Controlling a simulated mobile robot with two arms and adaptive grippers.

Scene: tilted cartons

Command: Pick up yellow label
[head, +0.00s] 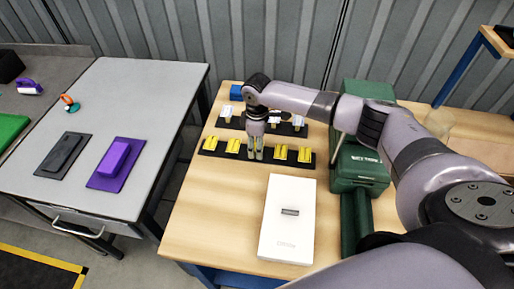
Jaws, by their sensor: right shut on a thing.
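Several yellow labels stand in a row on a black strip (220,154) on the wooden table. Two yellow labels (210,143) and (233,145) are left of my right gripper, and two more (281,152) and (305,155) are right of it. My right gripper (255,155) points down at the middle of the row and is shut on a yellow label, which is mostly hidden between its fingers. I cannot tell whether that label is clear of the strip. My left gripper is not in view.
A second black strip with white-topped pieces (227,112) lies behind. A white box (288,220) lies in front and a green machine (358,168) stands right. The grey table at left holds a purple block (113,158) and a dark block (64,151).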

